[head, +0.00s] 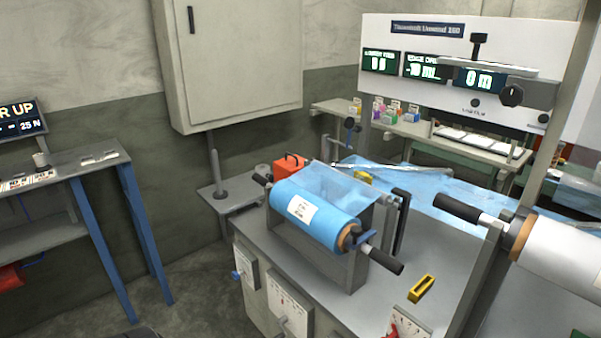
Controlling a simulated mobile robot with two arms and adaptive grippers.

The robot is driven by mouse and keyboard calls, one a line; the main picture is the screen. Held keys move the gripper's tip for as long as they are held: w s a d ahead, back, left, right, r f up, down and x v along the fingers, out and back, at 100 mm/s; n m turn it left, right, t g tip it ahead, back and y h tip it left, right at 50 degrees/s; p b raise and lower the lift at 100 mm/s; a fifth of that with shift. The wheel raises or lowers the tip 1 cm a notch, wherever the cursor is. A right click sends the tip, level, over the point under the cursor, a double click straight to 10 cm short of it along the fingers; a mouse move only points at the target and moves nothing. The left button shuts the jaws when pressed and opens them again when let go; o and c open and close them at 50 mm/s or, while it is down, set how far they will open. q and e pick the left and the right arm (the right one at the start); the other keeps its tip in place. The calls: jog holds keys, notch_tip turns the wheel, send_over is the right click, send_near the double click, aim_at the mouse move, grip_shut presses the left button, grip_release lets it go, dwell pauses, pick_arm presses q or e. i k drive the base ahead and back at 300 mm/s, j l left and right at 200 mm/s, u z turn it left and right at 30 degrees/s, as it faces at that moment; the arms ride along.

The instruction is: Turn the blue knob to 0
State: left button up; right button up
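A small blue knob (237,275) sits on a white dial plate (249,265) on the front left face of the grey machine cabinet (254,236). It is seen at a steep angle, so its pointer and the scale marks are too small to read. Neither of my grippers shows in the head view, and nothing touches the knob.
A blue film roll (316,215) lies in a stand on the cabinet top. A second dial plate (288,302) and a red knob (393,331) are nearby. A side table (80,160) with blue legs stands left. Floor (205,290) between them is clear.

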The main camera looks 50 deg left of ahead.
aim_at(235, 275)
jog(key=j+u, duration=0.1)
jog(key=u, duration=1.8)
